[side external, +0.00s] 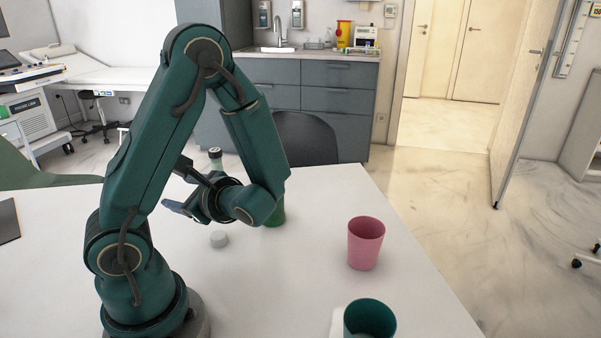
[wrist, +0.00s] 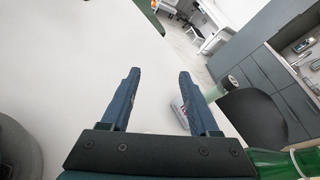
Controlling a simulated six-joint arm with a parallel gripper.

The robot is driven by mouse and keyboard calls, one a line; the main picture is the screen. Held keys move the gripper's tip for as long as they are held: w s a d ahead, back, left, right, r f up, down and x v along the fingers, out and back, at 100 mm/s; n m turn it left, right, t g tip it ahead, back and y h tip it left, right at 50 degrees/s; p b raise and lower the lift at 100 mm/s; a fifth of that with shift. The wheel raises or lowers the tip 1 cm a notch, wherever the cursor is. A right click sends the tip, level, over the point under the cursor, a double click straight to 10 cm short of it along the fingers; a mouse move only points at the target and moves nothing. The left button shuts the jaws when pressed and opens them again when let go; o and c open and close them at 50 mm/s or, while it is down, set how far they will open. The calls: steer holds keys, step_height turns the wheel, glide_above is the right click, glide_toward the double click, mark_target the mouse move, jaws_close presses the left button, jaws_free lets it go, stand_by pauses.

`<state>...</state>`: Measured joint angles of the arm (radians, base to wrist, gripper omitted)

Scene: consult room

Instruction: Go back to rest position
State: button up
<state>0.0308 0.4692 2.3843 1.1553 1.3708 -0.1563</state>
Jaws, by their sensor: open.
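My gripper (side external: 180,190) is above the white table (side external: 260,295), behind my arm's upper link in the side view. A green bottle also shows at the lower right of the wrist view (wrist: 287,164). A pale bottle with a dark top (side external: 215,157) stands behind my gripper.
A pink cup (side external: 366,246) and a teal cup (side external: 369,321) stand upright on the right of the table. A dark flat object (side external: 8,221) lies at the left edge. A dark chair (side external: 306,137) stands behind the table. Table between grey piece and pink cup is clear.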

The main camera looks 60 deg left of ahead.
steer(key=w+d+r+n+t+h, duration=0.2)
steer(key=d+n+t+h, duration=0.2)
steer(key=d, duration=0.6)
steer(key=w+d+r+n+t+h, duration=0.2)
steer(key=d+n+t+h, duration=0.3)
steer(key=d+h, duration=0.4)
steer(key=shift+w+d+t, duration=0.3)
steer(key=shift+w+d, duration=0.4)
steer(key=shift+d, duration=0.25)
